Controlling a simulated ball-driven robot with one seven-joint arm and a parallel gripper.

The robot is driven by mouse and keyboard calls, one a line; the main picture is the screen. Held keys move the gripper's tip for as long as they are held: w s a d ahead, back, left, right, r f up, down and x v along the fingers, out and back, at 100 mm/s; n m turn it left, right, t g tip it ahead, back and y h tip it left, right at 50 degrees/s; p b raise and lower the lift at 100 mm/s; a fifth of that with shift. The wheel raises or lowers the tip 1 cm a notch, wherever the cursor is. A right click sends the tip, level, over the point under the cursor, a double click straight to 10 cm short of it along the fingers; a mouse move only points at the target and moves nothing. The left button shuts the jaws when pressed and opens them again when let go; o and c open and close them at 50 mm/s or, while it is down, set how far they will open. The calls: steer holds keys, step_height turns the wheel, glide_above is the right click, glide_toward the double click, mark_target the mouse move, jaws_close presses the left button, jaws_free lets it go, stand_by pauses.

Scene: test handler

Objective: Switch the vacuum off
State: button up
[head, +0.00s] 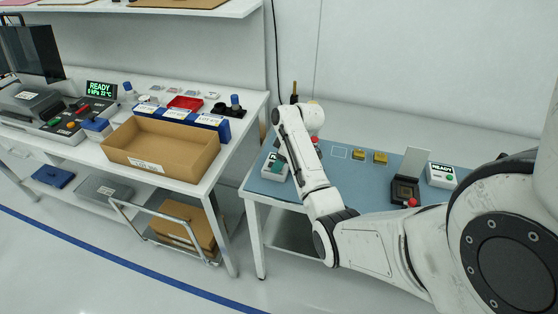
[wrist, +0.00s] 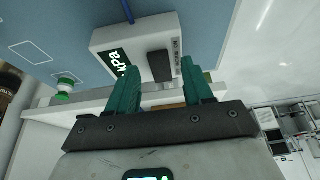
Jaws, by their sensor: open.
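The vacuum unit (wrist: 115,40) is a white box in the wrist view, with a dark display (wrist: 116,63) reading "kPa" in white and a blue tube at its far side. A black switch (wrist: 160,66) stands on its face beside small print; I cannot tell its on or off position. My gripper (wrist: 160,76) has two green fingers, open and empty, with their tips close to the box on either side of the switch as seen; contact cannot be told. In the head view my arm partly hides a white box (head: 269,172) at the blue bench's left end.
A green-topped knob (wrist: 65,90) stands left of my fingers. On the blue bench (head: 340,185) are yellow blocks (head: 380,157), a black socket with raised lid (head: 405,189) and a READY box (head: 440,176). A left table holds a cardboard box (head: 160,150).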

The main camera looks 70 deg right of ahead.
steer(key=shift+w+f, duration=0.15)
steer(key=shift+f, duration=0.05)
